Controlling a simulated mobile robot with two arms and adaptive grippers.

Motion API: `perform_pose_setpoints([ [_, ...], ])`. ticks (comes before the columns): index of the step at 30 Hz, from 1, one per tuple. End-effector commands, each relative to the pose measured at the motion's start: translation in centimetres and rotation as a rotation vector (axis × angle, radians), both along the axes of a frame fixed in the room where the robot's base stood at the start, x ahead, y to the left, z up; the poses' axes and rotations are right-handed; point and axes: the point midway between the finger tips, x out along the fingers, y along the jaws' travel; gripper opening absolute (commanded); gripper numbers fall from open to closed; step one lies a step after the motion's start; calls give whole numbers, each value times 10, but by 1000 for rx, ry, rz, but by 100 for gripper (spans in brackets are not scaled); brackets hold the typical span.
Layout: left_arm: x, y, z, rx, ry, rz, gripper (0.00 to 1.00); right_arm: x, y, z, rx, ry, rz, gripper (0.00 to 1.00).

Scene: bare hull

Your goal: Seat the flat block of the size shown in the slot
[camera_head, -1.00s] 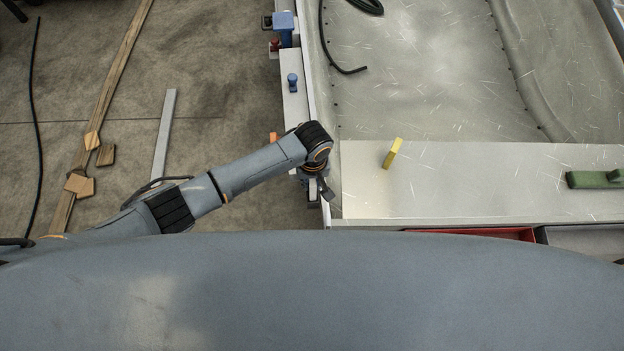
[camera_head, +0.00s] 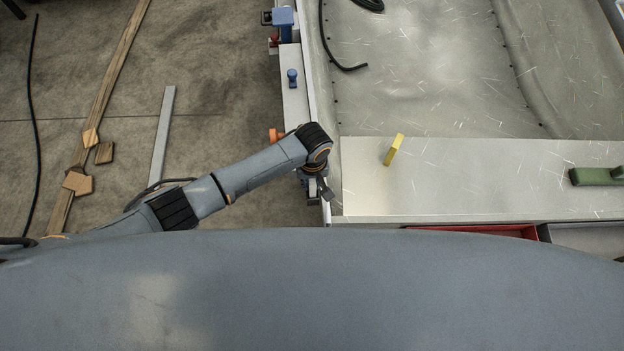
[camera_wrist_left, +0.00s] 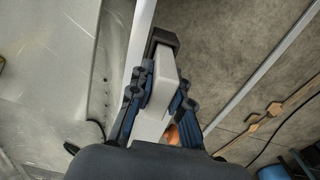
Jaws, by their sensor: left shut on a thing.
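My left gripper (camera_head: 322,190) is over the pale ledge at the left edge of the metal panel, seen from above in the head view. In the left wrist view the left gripper (camera_wrist_left: 158,100) is shut on a pale grey flat block (camera_wrist_left: 165,75). A dark piece (camera_wrist_left: 161,41) lies at the far end of this block; I cannot tell whether it is part of a slot. The slot and any sign of the size are not clearly visible. My right gripper is not in view.
A yellow block (camera_head: 393,150) and a green tool (camera_head: 597,176) lie on the bare metal panel (camera_head: 450,190). A blue knob (camera_head: 292,78), a blue clamp (camera_head: 282,18) and an orange part (camera_head: 276,135) are along the ledge. A red tray (camera_head: 480,230) is in front.

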Motion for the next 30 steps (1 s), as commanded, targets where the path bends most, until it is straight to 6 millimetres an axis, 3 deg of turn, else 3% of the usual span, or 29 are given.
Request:
perform_pose_setpoints([
  [18, 0, -1, -16, -2, 0, 0, 0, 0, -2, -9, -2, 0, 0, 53],
  [19, 0, -1, -16, -2, 0, 0, 20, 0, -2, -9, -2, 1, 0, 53],
  [23, 0, -1, -15, -2, 0, 0, 45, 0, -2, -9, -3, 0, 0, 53],
  [30, 0, 0, -16, 0, 0, 0, 45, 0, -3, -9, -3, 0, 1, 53],
])
